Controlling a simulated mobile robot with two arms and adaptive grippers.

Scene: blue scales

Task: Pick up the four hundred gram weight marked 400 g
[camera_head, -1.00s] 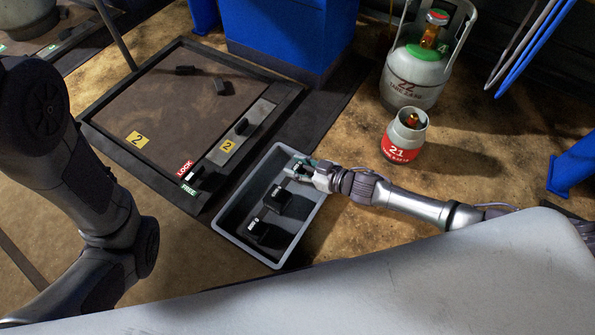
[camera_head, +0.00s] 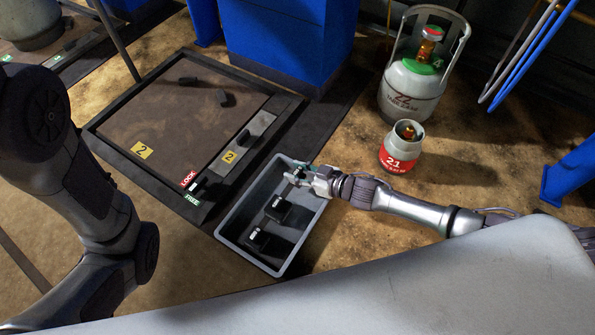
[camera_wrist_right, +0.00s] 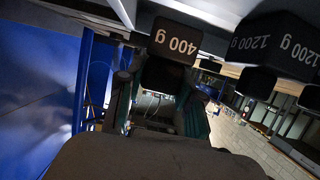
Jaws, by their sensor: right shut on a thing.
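The 400 g weight is a black block with white lettering, seen in the right wrist view (camera_wrist_right: 175,42). My right gripper (camera_head: 300,176) is shut on it at the far end of the grey tray (camera_head: 305,237). The fingers hide most of this weight in the head view. Two larger black weights stand in the tray nearer to me, a middle one (camera_head: 277,209) and a near one (camera_head: 257,239). In the wrist view they show beside the held one, marked 1200 g (camera_wrist_right: 262,45). My left arm shows at the left, but its gripper is out of view.
A floor scale (camera_head: 180,115) marked 2 lies left of the tray, with two small dark pieces on it. A red and white cylinder 21 (camera_head: 397,160) and a larger grey cylinder 22 (camera_head: 410,100) stand to the right. A blue cabinet (camera_head: 285,40) stands behind.

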